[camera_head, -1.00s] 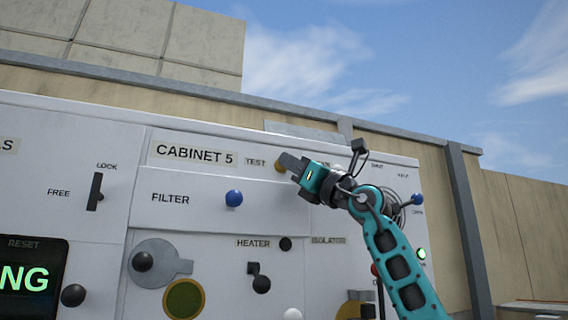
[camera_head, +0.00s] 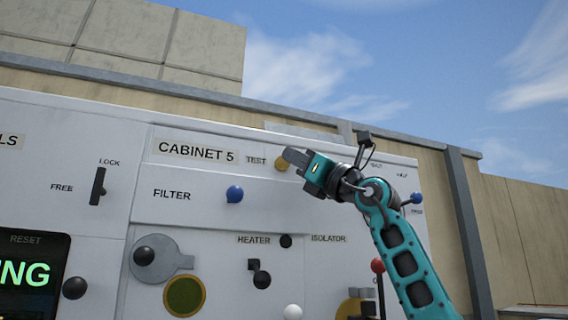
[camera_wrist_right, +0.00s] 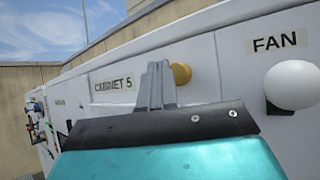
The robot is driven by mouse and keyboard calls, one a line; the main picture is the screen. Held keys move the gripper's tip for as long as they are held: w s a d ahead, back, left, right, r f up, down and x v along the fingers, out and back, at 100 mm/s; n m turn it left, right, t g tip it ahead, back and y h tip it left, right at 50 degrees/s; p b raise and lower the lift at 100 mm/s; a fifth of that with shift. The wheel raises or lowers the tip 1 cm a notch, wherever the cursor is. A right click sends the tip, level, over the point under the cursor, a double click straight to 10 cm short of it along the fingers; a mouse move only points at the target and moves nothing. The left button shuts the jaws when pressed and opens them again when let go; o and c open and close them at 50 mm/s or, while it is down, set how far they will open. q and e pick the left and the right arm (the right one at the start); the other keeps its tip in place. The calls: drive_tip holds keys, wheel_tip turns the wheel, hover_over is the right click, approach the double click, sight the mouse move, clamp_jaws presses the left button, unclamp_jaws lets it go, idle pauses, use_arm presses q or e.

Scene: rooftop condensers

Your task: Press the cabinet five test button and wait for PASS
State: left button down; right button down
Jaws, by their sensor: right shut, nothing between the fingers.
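The cabinet five panel (camera_head: 330,205) is white and carries a CABINET 5 label (camera_head: 195,151). The yellow test button (camera_head: 281,164) sits right of the TEST label (camera_head: 256,160). My right gripper (camera_head: 290,156) is shut and empty, with its fingertips at the button's upper right in the head view. In the right wrist view the gripper (camera_wrist_right: 157,70) points at the panel and the yellow button (camera_wrist_right: 181,73) shows just right of the fingers. I cannot tell whether they touch. A dark screen (camera_head: 30,275) at lower left shows green letters ending in "NG". My left gripper is not in view.
Close by are a blue FILTER knob (camera_head: 234,194), black HEATER controls (camera_head: 261,279), a red knob (camera_head: 378,265) and a LOCK/FREE lever (camera_head: 98,186). A white FAN knob (camera_wrist_right: 292,86) stands at right in the wrist view. Open sky lies above the wall.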

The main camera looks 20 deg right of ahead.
drive_tip(key=s+b, duration=0.3)
drive_tip(key=s, duration=0.2)
drive_tip(key=shift+a, duration=0.15)
drive_tip(key=shift+w, duration=0.1)
idle(0.8)
